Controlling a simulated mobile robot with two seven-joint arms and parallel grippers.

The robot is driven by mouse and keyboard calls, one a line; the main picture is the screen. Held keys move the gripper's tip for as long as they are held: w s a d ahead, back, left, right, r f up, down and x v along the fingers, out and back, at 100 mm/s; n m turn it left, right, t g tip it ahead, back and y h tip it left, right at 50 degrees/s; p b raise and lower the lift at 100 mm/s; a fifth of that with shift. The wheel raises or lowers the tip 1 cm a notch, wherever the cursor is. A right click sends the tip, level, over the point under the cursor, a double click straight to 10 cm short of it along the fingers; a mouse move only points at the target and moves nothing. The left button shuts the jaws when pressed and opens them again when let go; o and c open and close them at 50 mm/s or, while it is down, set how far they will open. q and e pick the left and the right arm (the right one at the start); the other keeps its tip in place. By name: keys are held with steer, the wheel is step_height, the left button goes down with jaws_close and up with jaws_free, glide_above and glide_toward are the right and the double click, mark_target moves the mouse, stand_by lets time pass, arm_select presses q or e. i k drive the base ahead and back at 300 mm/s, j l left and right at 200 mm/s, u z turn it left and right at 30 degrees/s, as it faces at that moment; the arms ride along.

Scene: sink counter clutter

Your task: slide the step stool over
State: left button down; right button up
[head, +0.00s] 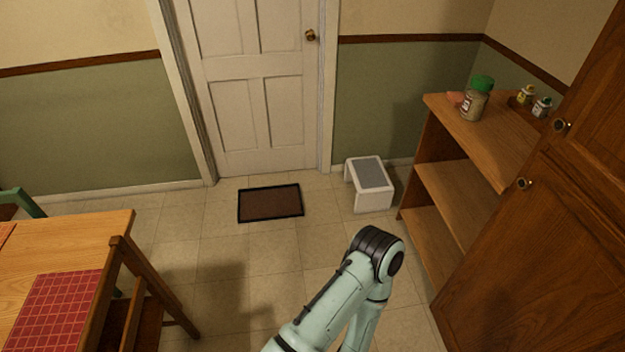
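The step stool (374,196) is white with a grey top. It stands upright on the tiled floor near the back wall, between the door and the wooden shelf unit. One of my arms, pale green with a dark joint, rises from the bottom centre of the head view, in front of the stool and apart from it in the picture. I cannot tell which arm it is. Neither gripper shows in the head view.
A dark doormat (270,204) lies before the white door (255,90), left of the stool. The shelf unit (455,190) holds a green-lidded jar (475,103) and small bottles. A wooden table (60,245) and chair (150,290) stand at left. Floor between is clear.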

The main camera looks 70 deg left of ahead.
mark_target(376, 190)
steer(key=u, duration=1.8)
steer(key=i+j+u, duration=0.15)
steer(key=i, duration=0.35)
steer(key=i+u, duration=0.1)
steer(key=i, duration=0.4)
steer(key=i+u, duration=0.15)
steer(key=i, duration=0.35)
steer(key=i+l+u, duration=0.1)
steer(key=i, duration=0.35)
steer(key=i+l+u, duration=0.15)
steer(key=i, duration=0.35)
steer(key=i+l+u, duration=0.15)
steer(key=i, duration=0.35)
steer(key=i+l+u, duration=0.1)
steer(key=i, duration=0.4)
steer(key=l, duration=0.1)
